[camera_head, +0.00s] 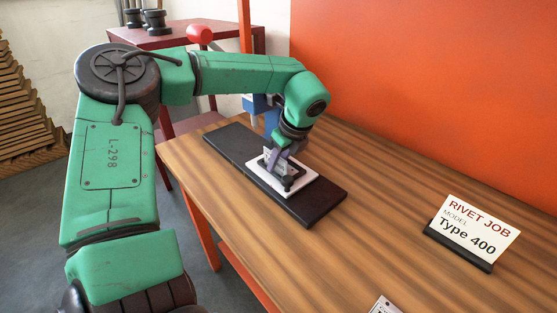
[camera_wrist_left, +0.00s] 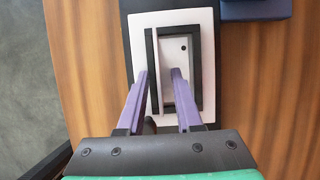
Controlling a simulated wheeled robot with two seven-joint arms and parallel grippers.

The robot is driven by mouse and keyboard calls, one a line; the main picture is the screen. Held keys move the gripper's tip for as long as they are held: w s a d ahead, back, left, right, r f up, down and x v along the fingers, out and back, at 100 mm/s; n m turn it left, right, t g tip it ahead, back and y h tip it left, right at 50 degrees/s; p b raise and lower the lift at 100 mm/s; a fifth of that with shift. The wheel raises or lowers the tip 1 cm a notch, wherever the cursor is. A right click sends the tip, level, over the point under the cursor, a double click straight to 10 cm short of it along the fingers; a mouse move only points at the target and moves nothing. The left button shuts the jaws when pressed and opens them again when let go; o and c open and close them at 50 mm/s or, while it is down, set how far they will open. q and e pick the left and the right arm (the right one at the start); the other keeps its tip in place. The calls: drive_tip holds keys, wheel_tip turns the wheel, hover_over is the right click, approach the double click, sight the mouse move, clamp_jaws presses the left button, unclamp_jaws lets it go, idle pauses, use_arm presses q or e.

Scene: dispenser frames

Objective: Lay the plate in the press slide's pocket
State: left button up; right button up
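The press slide's white block (camera_head: 311,184) sits on a long black rail (camera_head: 322,205) on the wooden table. In the left wrist view the white block (camera_wrist_left: 143,25) carries a dark rectangular frame around the pocket (camera_wrist_left: 197,35). A pale plate (camera_wrist_left: 182,65) with a small dark hole shows inside that frame; I cannot tell whether it lies fully flat. A thin white strip runs along its left side. My left gripper (camera_head: 285,165) is low over the block. Its purple fingers (camera_wrist_left: 158,72) stand apart, the right one overlapping the plate in view. My right gripper is not in view.
A blue object (camera_head: 262,104) stands behind the left arm, partly hidden. A "RIVET JOB Type 400" sign (camera_head: 470,232) stands at the right, and another card (camera_head: 384,306) is cut off below. A dark red table (camera_head: 185,38) stands behind. The middle-right tabletop is clear.

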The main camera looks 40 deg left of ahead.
use_arm(q)
drive_tip(key=b+v, duration=0.1)
drive_tip(key=v, duration=1.1)
